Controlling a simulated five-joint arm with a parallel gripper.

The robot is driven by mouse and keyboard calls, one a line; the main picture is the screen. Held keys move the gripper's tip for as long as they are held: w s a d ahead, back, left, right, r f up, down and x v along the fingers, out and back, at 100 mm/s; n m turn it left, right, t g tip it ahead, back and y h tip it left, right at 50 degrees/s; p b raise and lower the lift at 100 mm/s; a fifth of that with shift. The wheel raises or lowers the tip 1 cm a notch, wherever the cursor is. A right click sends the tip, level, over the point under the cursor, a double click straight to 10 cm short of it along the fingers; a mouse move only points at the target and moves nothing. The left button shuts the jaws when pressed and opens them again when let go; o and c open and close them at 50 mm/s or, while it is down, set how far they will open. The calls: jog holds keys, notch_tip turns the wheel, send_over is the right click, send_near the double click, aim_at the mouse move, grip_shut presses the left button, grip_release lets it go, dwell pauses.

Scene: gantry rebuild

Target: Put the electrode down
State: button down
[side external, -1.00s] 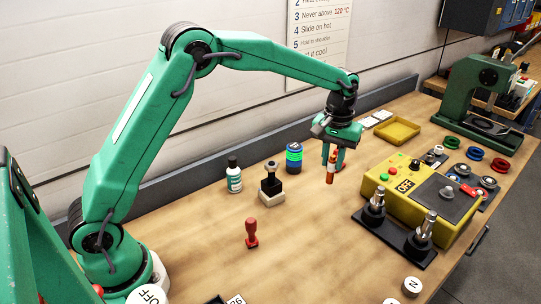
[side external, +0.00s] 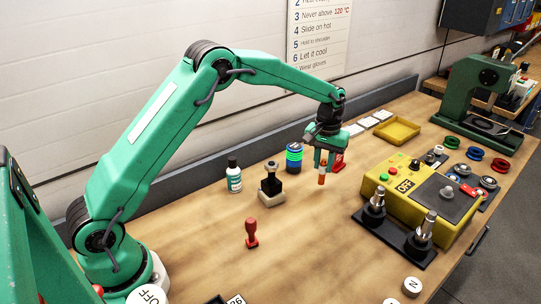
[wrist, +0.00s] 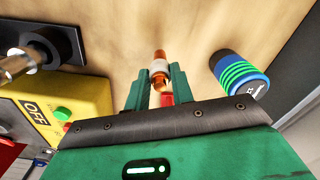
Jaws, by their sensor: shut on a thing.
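The electrode (side external: 321,179), an orange rod with a pale band, is held in my gripper (side external: 323,165). In the wrist view the electrode (wrist: 159,70) sits between the two green fingers of my gripper (wrist: 157,82), its orange end pointing away over the wooden bench. In the side view its lower end is close above the bench top; I cannot tell whether it touches. The fingers hide part of the electrode.
A red item (side external: 340,161) stands close behind the gripper. The yellow control box (side external: 408,197) is to the right. The front middle bench (side external: 310,250) is clear.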

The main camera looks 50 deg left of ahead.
jog(key=shift+f, duration=0.9)
jog(key=shift+f, duration=0.1)
jog(key=c, duration=1.2)
grip_release()
jog(key=shift+f, duration=0.1)
notch_tip(320, 180, up, 12)
jog(key=shift+r, duration=0.2)
